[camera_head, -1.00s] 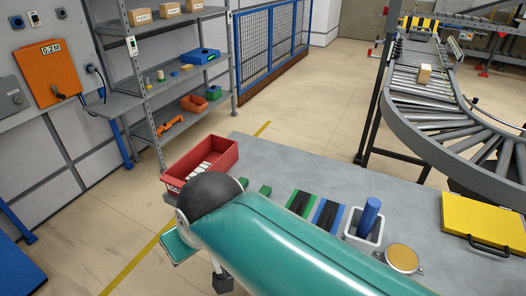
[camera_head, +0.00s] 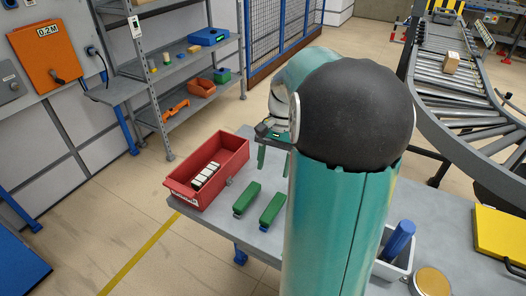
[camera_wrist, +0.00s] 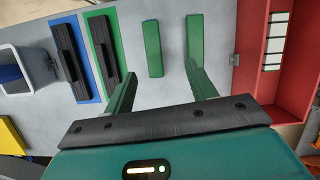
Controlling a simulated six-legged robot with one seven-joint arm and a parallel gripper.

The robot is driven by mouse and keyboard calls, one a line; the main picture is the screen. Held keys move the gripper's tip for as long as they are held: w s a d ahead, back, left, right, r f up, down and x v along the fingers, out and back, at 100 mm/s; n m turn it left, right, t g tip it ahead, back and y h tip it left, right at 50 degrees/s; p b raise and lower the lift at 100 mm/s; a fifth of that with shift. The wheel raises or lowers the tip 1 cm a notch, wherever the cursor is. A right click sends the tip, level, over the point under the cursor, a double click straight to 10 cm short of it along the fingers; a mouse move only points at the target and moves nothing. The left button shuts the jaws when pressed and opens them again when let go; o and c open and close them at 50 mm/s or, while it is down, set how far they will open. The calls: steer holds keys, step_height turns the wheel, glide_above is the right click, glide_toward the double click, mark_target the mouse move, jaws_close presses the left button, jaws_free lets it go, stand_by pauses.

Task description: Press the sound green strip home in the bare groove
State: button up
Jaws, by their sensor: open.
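Two green strips lie on the grey bench. The one by the red bin shows in the head view (camera_head: 247,197) and wrist view (camera_wrist: 195,38); the other (camera_head: 272,210) also shows in the wrist view (camera_wrist: 152,48). I cannot tell which is sound. My gripper (camera_head: 275,156) is open and empty above the bench. In the wrist view its fingertips (camera_wrist: 160,72) straddle the second strip in the picture. A green plate with a black block (camera_wrist: 103,50) and a blue plate with a black block (camera_wrist: 70,60) lie left. I cannot make out a bare groove.
A red bin (camera_head: 240,160) with white pieces stands at the bench's left end. A pale bin (camera_head: 408,258) with a blue cylinder, a round tan-topped object (camera_head: 432,282) and a yellow case (camera_head: 500,235) are right. My arm hides the middle.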

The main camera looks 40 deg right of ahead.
mark_target(273, 206)
steer(key=shift+m+y, duration=0.5)
steer(key=shift+m, duration=0.1)
steer(key=d+x, duration=0.1)
steer(key=x, duration=0.3)
steer(key=d+x, duration=0.1)
steer(key=x, duration=0.4)
steer(key=s+d+f+x, duration=0.1)
steer(key=x, duration=0.4)
steer(key=shift+s+f, duration=0.1)
steer(key=shift+f, duration=0.05)
steer(key=c, duration=1.2)
steer(key=shift+r, duration=1.45)
steer(key=shift+r, duration=2.05)
steer(key=shift+a, duration=0.1)
